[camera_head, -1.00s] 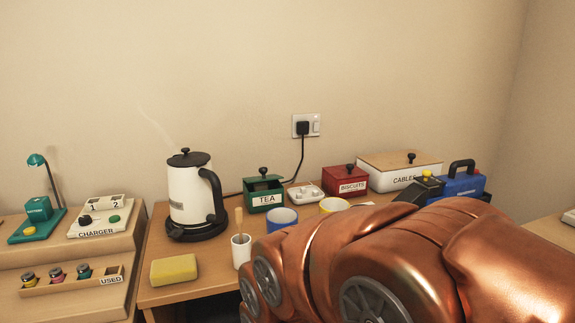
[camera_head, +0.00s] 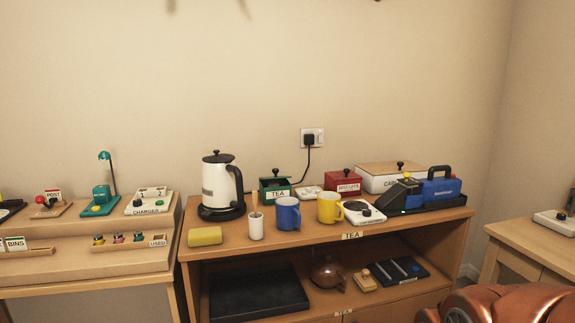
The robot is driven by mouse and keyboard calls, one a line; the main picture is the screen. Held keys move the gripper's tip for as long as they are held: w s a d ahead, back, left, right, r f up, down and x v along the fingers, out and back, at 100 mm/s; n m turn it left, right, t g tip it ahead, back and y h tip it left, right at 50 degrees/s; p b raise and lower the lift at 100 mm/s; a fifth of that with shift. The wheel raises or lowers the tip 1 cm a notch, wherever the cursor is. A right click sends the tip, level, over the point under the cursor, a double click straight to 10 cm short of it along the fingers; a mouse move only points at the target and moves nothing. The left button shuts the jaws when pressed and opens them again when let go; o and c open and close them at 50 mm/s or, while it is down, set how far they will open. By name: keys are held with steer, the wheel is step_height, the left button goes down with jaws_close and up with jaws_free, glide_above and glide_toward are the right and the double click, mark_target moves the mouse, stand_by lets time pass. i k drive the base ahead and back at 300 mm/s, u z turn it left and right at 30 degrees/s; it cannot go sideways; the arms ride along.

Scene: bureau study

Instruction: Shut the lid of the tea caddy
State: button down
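The tea caddy (camera_head: 270,195) is a green box with a white TEA label, standing on the wooden tea cabinet beside the kettle. Its lid (camera_head: 275,176), with a dark knob, appears set toward the back, with a dark opening in front of it. The lid's exact position is too small to tell. My gripper is not in view. Only a copper-coloured part of my arm shows at the bottom right, well away from the caddy.
A white kettle (camera_head: 219,188) stands left of the caddy. A blue mug (camera_head: 287,214), a yellow mug (camera_head: 329,208) and a white cup (camera_head: 256,228) stand in front. A red biscuit tin (camera_head: 343,184) is to the right. The space above the cabinet looks clear.

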mark_target(275, 171)
steer(key=u, duration=0.65)
steer(key=i, duration=0.6)
steer(key=u, duration=0.85)
steer(key=i, duration=0.65)
steer(key=z, duration=0.05)
